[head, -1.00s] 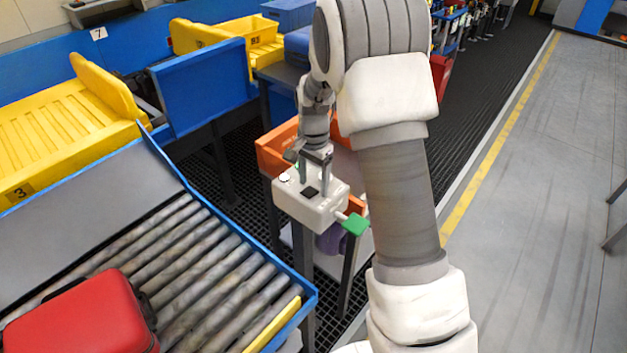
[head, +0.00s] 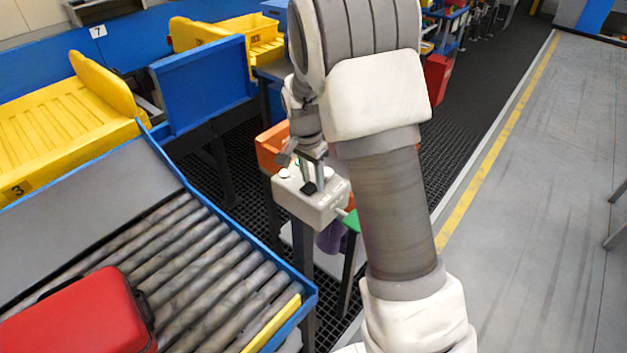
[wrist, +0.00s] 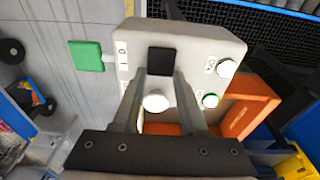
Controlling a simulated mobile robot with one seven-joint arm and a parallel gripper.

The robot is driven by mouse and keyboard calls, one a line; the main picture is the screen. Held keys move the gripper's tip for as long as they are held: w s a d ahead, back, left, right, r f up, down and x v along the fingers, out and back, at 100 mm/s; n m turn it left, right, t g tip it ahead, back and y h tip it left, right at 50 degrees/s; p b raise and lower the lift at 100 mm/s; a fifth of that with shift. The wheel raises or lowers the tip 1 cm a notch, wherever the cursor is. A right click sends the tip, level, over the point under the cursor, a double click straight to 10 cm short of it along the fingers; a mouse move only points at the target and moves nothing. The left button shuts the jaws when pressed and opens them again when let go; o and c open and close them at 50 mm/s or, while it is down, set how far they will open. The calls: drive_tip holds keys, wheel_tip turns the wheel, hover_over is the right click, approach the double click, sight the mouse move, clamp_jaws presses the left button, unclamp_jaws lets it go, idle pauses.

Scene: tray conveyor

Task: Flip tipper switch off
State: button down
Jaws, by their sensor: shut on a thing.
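A white control box (head: 318,207) stands on a post beside the roller conveyor. It has a black block-shaped switch (wrist: 162,61) on its top face, also seen in the head view (head: 308,188). A green paddle (wrist: 87,55) sticks out from one side, beside I and O marks; my arm partly covers it in the head view (head: 352,220). My gripper (wrist: 160,75) is over the box with its fingertips close together at the two sides of the black switch, shut on it. The exact contact is hard to see.
A red suitcase (head: 78,315) lies on the rollers (head: 215,260).

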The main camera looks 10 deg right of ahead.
drive_tip(key=shift+s+a+f+t+h+b, duration=0.2)
drive_tip(key=shift+a+t+h+b, duration=0.15)
drive_tip(key=shift+h+b, duration=0.45)
drive_tip(key=shift+r+t+b, duration=0.15)
drive_tip(key=shift+t+b, duration=0.1)
drive_tip(key=shift+b, duration=0.15)
drive_tip(key=shift+d+r, duration=0.1)
drive_tip(key=shift+c, duration=2.2)
unclamp_jaws()
drive_tip(key=v, duration=1.7)
drive_tip(key=shift+a+r, duration=0.15)
drive_tip(key=shift+a, duration=0.1)
